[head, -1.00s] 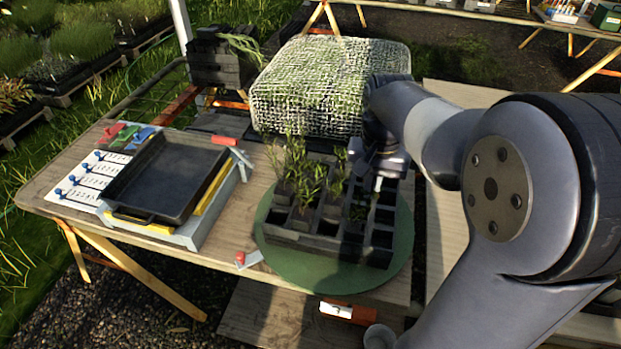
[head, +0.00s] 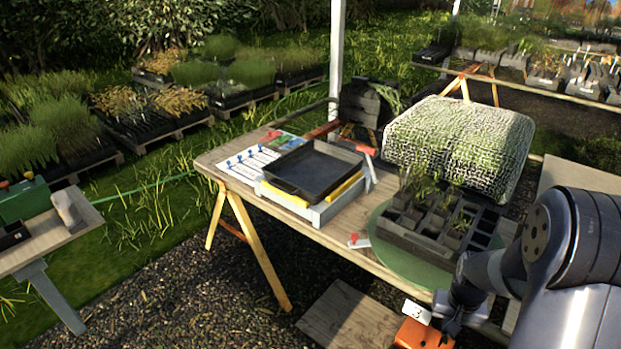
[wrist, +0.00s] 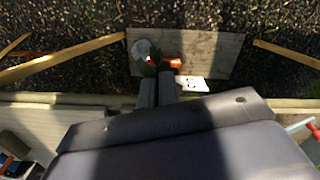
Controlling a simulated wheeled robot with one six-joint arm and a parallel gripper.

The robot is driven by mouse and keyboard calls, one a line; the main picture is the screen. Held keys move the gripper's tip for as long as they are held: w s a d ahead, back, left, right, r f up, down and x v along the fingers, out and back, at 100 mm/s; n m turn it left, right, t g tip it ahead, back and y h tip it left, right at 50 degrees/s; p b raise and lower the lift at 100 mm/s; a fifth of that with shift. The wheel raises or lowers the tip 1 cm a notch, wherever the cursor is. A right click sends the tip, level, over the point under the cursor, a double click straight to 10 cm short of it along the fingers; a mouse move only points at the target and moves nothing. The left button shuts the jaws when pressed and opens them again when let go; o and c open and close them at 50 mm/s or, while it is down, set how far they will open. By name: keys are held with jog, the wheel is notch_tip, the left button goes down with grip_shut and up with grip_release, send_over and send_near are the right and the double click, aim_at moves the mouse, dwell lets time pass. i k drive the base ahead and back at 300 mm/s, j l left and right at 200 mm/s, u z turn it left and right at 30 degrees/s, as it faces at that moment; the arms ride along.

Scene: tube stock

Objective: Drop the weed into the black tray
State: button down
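The black tray (head: 316,184) is shallow and empty. It sits on a grey and yellow base at the left of the table in the head view. My gripper (head: 448,328) hangs low beyond the table's front edge, to the right of the black tray and well apart from it. In the wrist view my gripper's fingers (wrist: 157,82) are close together, with a small dark green leafy piece, seemingly the weed (wrist: 149,68), at their tips. In the head view the fingertips are dark and hard to see.
A cell tray (head: 408,238) with seedlings stands on a green disc (head: 385,258). A mesh-covered block (head: 460,145) is behind it. An orange object (head: 425,336) with a label reading 3 lies below my gripper. A red-ended tool (head: 359,241) lies near the front edge.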

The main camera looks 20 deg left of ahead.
aim_at(320, 173)
jog(key=i+u, duration=0.1)
jog(key=u, duration=1.05)
